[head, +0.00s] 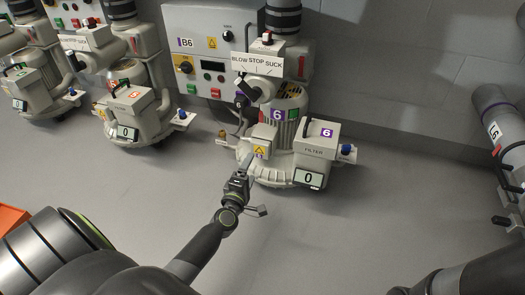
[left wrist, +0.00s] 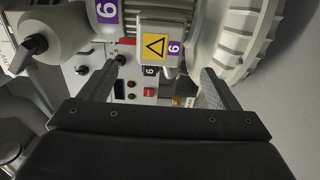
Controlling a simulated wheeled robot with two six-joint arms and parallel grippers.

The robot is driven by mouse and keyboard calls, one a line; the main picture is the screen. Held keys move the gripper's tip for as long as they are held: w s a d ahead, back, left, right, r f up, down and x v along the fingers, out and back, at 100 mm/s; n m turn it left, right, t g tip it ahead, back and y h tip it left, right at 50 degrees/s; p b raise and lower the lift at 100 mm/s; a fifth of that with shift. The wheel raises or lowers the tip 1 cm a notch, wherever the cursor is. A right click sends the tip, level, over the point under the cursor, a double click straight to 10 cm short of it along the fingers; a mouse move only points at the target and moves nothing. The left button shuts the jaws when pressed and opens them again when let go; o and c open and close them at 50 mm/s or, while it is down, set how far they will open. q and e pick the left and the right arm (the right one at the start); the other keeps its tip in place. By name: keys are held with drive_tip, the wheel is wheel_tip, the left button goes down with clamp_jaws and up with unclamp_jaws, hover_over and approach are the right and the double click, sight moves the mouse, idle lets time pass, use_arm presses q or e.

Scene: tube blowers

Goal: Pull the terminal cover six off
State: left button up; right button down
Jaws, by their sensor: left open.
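Terminal cover six (head: 264,138) is a small pale box with a yellow warning triangle on the side of blower six's motor. It also shows in the left wrist view (left wrist: 160,44), upper middle, with purple 6 labels beside the triangle. My left gripper (head: 248,163) is open just in front of the cover. In the left wrist view my open fingers (left wrist: 158,82) stand apart on either side of the cover's lower end. I see no clear contact, and the cover appears seated on the motor. My right gripper is not in view; only dark parts of my arm show at bottom right.
Blower six has a filter box (head: 315,140) with a 0 display at right. Its blow-stop-suck valve (head: 262,85) and control panel B6 (head: 205,60) stand behind. Another blower (head: 135,115) is to the left. A pipe (head: 498,120) stands far right. The floor in front is clear.

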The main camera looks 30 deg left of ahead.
sight(259, 152)
use_arm(q)
drive_tip(key=shift+w, duration=0.15)
drive_tip(key=b+x, duration=0.1)
drive_tip(key=x, duration=0.6)
drive_tip(key=shift+w, duration=0.1)
drive_tip(key=shift+b+x, duration=0.35)
drive_tip(key=shift+x, duration=0.45)
idle(0.5)
drive_tip(key=c, duration=1.3)
drive_tip(key=shift+p+v, duration=0.7)
drive_tip(key=shift+v, duration=0.85)
drive_tip(key=shift+p+v, duration=0.3)
drive_tip(key=shift+v, duration=1.2)
